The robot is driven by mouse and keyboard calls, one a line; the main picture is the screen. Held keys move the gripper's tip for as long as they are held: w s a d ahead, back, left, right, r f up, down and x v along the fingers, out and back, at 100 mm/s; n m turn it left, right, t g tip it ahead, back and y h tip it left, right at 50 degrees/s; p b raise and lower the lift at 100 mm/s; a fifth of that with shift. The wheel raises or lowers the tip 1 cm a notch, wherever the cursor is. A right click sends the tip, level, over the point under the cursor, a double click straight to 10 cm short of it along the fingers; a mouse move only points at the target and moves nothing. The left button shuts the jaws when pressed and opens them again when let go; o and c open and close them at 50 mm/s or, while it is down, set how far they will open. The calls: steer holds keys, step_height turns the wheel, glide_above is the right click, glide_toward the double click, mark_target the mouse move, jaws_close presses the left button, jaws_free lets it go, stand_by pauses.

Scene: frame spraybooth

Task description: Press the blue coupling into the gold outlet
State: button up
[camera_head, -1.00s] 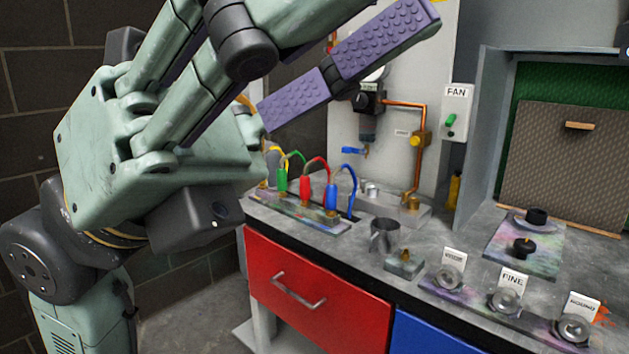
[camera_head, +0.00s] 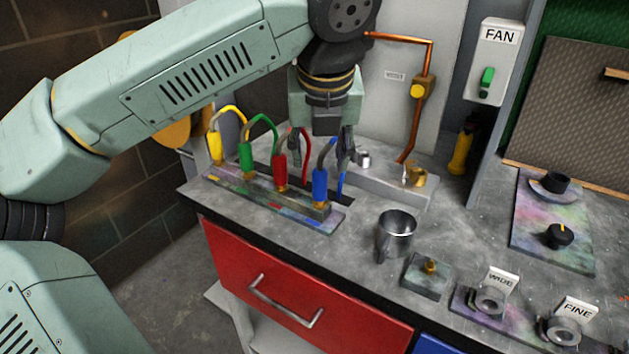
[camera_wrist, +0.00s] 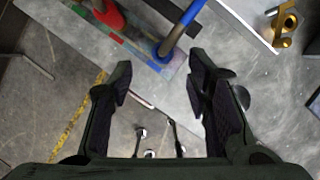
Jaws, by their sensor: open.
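The blue coupling (camera_head: 320,186) stands at the right end of a paint-stained rack (camera_head: 255,196), with a blue hose curving from its top. In the wrist view the blue coupling (camera_wrist: 166,47) is just beyond my fingertips, between their lines. My gripper (camera_head: 335,148) points down above and behind the coupling, partly hidden by the arm and hose. In the wrist view my gripper (camera_wrist: 160,82) is open and empty. The gold outlet (camera_head: 415,177) sits on a grey block at the back, right of the rack; it also shows in the wrist view (camera_wrist: 287,25).
Red (camera_head: 280,172), green (camera_head: 246,160) and yellow (camera_head: 215,147) couplings stand left of the blue one. A metal cup (camera_head: 396,234) and a small block with a brass nipple (camera_head: 428,275) are to the right. A copper pipe (camera_head: 414,125) rises behind the outlet.

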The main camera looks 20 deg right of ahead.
mark_target(321, 173)
steer(key=p+x, duration=0.1)
steer(key=x, duration=0.3)
steer(key=p+x, duration=0.1)
steer(key=x, duration=0.3)
steer(key=shift+s+d+f, duration=0.15)
steer(key=shift+s+f, duration=0.05)
steer(key=shift+c, duration=0.6)
jaws_close()
